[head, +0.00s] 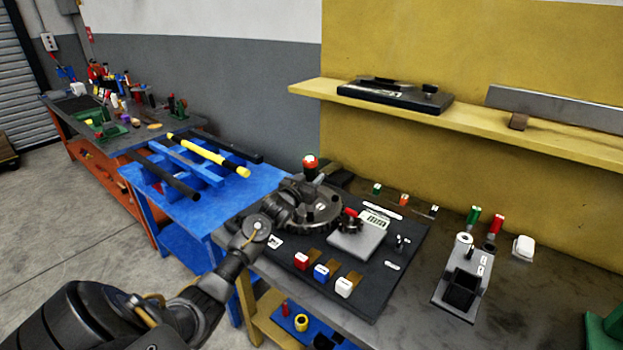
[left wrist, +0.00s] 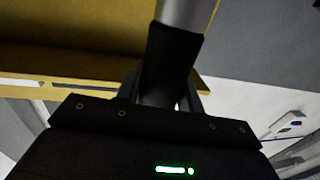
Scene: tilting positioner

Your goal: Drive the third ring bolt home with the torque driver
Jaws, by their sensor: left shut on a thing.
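My left arm comes in from the lower left, and my left gripper (head: 290,200) is over the round dark positioner plate (head: 318,222). In the left wrist view the gripper (left wrist: 170,100) is shut on a cylindrical tool with a black grip and grey shaft, apparently the torque driver (left wrist: 172,58). In the head view an upright dark body with a red-orange cap (head: 310,162) stands above the plate at the gripper, likely the same tool. The tool's lower tip and the ring bolts cannot be made out. My right gripper is not in view.
A grey box (head: 352,243) and red, blue (head: 322,271) and white blocks lie on the black mat (head: 400,265). A grey holder (head: 470,270) stands to the right. A yellow shelf (head: 470,122) overhangs behind. A blue rack (head: 190,205) with bars is at left.

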